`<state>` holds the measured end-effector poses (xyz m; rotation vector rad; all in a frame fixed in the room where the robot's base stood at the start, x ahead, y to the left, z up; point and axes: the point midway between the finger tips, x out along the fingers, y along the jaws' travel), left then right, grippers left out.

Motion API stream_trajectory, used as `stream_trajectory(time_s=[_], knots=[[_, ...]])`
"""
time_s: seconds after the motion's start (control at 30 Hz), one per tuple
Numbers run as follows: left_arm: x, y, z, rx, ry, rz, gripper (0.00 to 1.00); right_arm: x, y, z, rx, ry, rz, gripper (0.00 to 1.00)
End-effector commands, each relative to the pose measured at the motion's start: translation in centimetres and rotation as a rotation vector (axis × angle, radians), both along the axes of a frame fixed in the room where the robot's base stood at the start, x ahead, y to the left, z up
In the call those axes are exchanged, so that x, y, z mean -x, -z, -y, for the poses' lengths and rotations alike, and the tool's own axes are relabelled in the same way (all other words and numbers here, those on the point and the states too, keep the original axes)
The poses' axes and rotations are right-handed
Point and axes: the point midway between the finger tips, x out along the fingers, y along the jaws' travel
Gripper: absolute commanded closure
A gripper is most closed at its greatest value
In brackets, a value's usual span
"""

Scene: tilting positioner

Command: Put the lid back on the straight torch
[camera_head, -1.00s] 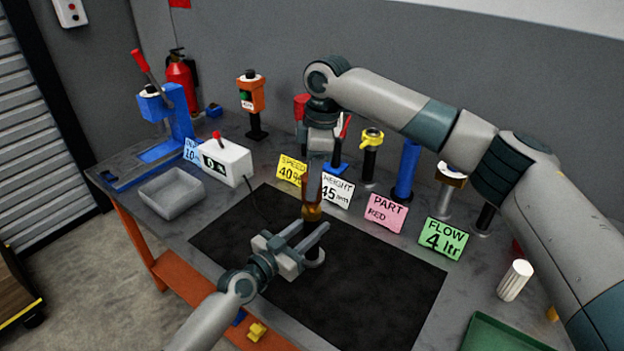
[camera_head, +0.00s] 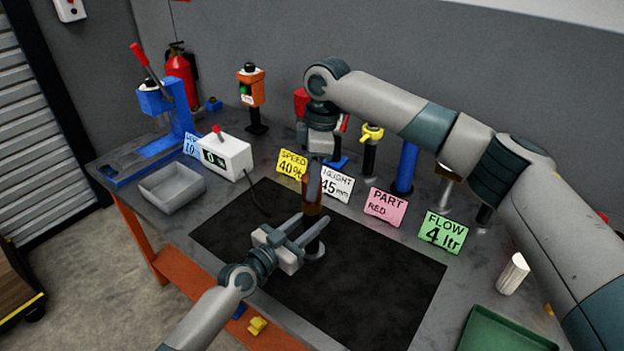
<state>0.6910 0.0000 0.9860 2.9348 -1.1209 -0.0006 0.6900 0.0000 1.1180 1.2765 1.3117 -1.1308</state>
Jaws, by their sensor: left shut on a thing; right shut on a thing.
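My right gripper (camera_head: 313,186) points down from above and is shut on a brown piece (camera_head: 312,208), which looks like the lid. My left gripper (camera_head: 315,218) reaches in from the lower left, shut, with its fingers around a dark upright cylinder (camera_head: 314,238), which looks like the torch body. The cylinder stands on a small round base over the black mat (camera_head: 375,285). The brown piece is directly above the cylinder, between the left finger tips. The fingers hide the join, so I cannot tell whether the two touch or are seated.
Colored signs (camera_head: 385,205) and several posts (camera_head: 405,168) stand behind the grippers. A white box with a red switch (camera_head: 226,157) and a grey tray (camera_head: 172,190) are at left. A white ribbed cylinder (camera_head: 512,275) and green tray (camera_head: 500,335) are at right. The mat's front is clear.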

Motion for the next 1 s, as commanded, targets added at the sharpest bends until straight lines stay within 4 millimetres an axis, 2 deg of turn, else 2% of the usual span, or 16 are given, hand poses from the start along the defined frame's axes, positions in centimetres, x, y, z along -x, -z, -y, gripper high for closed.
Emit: stream_trajectory(time_s=[1.0], knots=[[0.0,0.0,-0.1,0.000,-0.001,0.000,1.00,0.0,1.1,0.0,0.000,0.000,0.001,0.86]])
